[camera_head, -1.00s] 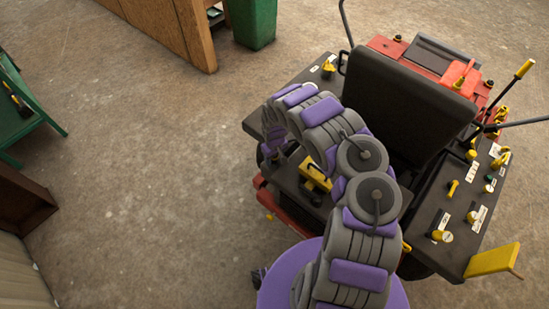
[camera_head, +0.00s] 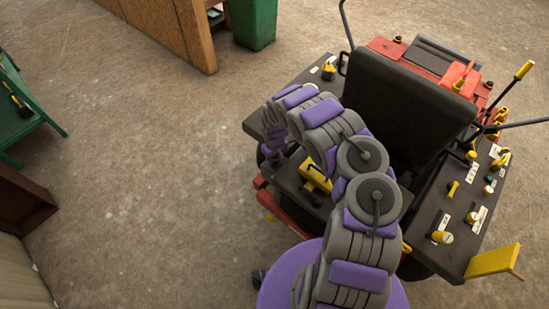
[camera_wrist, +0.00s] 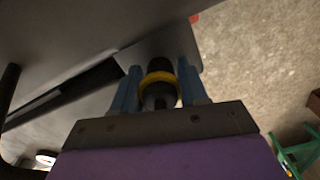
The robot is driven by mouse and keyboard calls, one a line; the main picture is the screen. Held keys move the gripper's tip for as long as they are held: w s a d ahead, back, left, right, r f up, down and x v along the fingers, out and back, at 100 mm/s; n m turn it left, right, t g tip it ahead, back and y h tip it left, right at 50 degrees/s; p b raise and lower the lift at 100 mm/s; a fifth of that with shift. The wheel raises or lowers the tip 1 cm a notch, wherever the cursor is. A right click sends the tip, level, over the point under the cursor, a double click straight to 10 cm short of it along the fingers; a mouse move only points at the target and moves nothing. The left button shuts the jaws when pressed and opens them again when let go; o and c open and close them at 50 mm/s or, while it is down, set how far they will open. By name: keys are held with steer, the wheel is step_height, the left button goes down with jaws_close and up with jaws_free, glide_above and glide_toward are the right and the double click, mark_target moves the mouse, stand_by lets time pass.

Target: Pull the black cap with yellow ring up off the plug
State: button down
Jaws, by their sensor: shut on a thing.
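The black cap with the yellow ring (camera_wrist: 159,78) is in the middle of the wrist view, between the two blue fingers of my gripper (camera_wrist: 160,88). The fingers are shut on it, one on each side. The plug is not clearly visible, so I cannot tell whether the cap is still seated on it. In the head view my gripper (camera_head: 272,155) is at the left side of the red and black mower (camera_head: 415,100), mostly hidden by my own arm. The cap cannot be made out there.
The mower's black seat (camera_head: 405,105) stands close to the right of my arm. A yellow-handled part (camera_head: 315,174) lies on the dark deck near my wrist. A green table (camera_head: 22,112) stands far left, a green bin (camera_head: 254,22) behind. The concrete floor (camera_head: 150,170) between is clear.

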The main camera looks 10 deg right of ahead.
steer(key=shift+r+p, duration=1.75)
steer(key=shift+f, duration=0.1)
steer(key=c, duration=1.1)
jaws_free()
steer(key=o, duration=0.3)
steer(key=shift+s, duration=0.1)
step_height(320, 180, up, 17)
steer(key=p, duration=0.4)
steer(key=shift+r, duration=0.2)
